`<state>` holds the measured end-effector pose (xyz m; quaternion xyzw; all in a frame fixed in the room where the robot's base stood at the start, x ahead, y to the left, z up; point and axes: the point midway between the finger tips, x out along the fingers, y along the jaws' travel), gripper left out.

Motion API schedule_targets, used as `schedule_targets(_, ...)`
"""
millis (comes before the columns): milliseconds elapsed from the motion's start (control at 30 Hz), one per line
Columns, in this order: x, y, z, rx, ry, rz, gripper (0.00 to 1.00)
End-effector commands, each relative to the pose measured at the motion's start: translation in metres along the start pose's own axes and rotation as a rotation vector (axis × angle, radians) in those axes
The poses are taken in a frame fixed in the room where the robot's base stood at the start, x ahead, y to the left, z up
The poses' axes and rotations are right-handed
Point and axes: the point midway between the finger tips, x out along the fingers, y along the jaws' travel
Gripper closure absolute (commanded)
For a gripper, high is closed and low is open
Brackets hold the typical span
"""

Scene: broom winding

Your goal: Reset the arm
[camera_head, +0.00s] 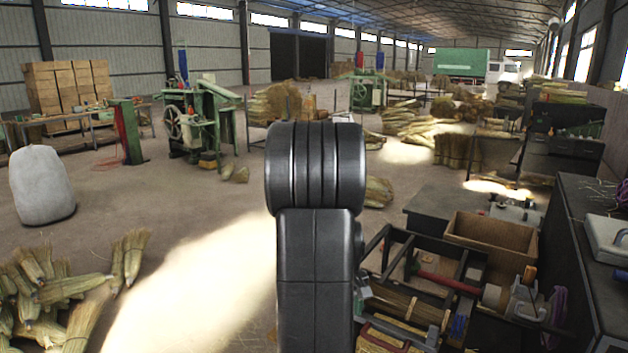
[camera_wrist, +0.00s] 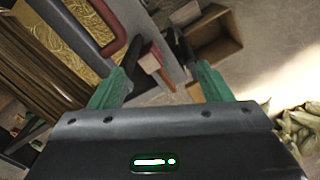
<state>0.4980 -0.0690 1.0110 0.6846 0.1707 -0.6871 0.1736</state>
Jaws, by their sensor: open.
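My arm stands upright in the middle of the head view, and its dark links hide part of the floor and the workbench's left side. My gripper (camera_wrist: 160,85) shows in the wrist view with its two green fingers spread apart. Nothing is between the fingertips; a red-headed hammer-like tool (camera_wrist: 153,62) and the floor show beyond them.
Broom bundles (camera_head: 40,285) lie at lower left, near a white sack (camera_head: 42,185). A green machine (camera_head: 200,120) stands farther back. Floor at left centre is clear.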

Motion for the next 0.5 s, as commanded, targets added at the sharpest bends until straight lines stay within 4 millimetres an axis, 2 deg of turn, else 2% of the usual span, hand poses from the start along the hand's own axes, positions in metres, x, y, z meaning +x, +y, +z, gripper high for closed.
schedule_targets(200, 0.020, -0.006, -0.014, 0.087, 0.000, -0.001, 0.28)
schedule_targets(500, 0.025, -0.008, -0.019, 0.121, 0.001, -0.001, 0.28)
